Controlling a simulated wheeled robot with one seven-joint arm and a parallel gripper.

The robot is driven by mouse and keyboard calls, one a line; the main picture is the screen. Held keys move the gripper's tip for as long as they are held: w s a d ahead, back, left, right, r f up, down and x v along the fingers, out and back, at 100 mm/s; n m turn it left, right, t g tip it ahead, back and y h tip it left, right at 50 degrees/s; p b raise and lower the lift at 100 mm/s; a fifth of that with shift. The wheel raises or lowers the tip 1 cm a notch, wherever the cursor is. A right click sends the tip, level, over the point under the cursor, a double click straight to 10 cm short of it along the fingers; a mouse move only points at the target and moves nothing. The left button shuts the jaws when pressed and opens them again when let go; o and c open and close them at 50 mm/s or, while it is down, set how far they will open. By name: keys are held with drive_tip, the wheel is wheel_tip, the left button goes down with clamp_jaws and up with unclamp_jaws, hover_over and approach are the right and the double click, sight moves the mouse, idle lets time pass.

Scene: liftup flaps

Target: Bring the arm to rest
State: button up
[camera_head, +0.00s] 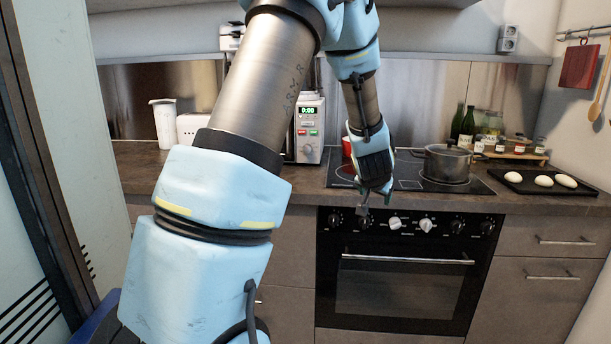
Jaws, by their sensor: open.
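My gripper (364,208) is at the end of my light blue and grey arm, which reaches up from the lower left and folds down in the middle of the view. The gripper points down in front of the counter edge, near the left end of the oven's knob row. It is open, and I see nothing held in it. My wrist hides part of the stove top, and a red item (347,146) beside the wrist is mostly covered.
The counter carries a cooktop with a steel pot (447,163), a tray (590,190) with several pale rolls, bottles and jars (490,133), a microwave (310,130) and a white pitcher (165,124). Below is a black oven (400,285) with a bar handle. A tall panel (60,200) stands left.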

drive_tip(key=s+a+r+n+g+y+p, duration=0.1)
drive_tip(key=s+a+n+g, duration=0.4)
drive_tip(key=s+a, duration=1.8)
drive_tip(key=a+g+y+p, duration=0.1)
drive_tip(key=a+g+y, duration=0.1)
drive_tip(key=shift+s+n+g, duration=0.2)
drive_tip(key=shift+n+g, duration=0.1)
drive_tip(key=shift+a, duration=0.1)
